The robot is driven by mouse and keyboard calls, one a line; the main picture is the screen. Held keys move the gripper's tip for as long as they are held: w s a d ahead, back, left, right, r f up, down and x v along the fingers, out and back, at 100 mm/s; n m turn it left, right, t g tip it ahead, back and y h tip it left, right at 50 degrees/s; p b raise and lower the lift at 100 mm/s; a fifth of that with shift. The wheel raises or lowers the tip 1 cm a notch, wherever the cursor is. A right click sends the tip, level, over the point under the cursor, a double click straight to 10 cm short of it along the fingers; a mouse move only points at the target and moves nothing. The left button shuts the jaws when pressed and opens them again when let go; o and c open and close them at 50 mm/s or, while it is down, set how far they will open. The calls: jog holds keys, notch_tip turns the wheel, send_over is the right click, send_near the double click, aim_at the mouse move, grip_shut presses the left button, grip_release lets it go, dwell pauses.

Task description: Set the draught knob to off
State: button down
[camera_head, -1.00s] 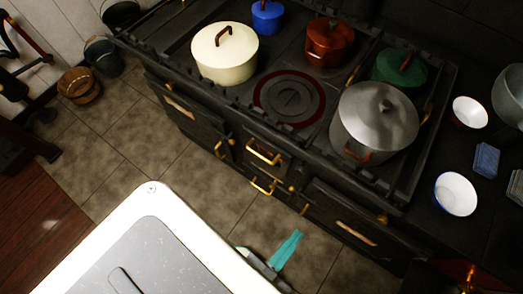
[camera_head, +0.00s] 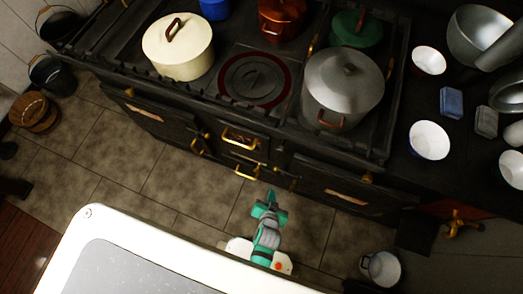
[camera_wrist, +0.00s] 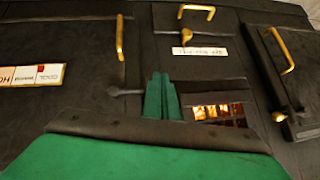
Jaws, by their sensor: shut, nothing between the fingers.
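The black stove (camera_head: 330,185) has brass fittings on its front. In the wrist view a small brass knob (camera_wrist: 187,38) sits just above a pale label plate (camera_wrist: 200,52) with upside-down lettering too small to read surely. I take it for the draught knob, but cannot tell its setting. My gripper (camera_head: 270,198), with green fingers, is in front of the stove's lower middle. In the wrist view its fingertips (camera_wrist: 162,82) are together and empty, below and left of that knob and apart from it.
A glowing grate opening (camera_wrist: 218,114) lies just right of my fingers. Brass handles (camera_wrist: 120,38) stick out from the doors. A cream pot (camera_head: 178,50) and a grey pot (camera_head: 342,95) stand on top.

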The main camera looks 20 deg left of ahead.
aim_at(257, 169)
jog(key=w+a+f+g, duration=0.1)
jog(key=w+a+f, duration=0.2)
jog(key=f, duration=0.3)
jog(key=w+a+f+g+y, duration=0.1)
jog(key=w+a+f, duration=0.1)
jog(key=w+f, duration=0.3)
jog(key=w+a+f+g+y, duration=0.1)
jog(key=w+a+f+g, duration=0.1)
jog(key=f, duration=0.5)
jog(key=shift+w+a, duration=0.85)
jog(key=shift+w, duration=0.2)
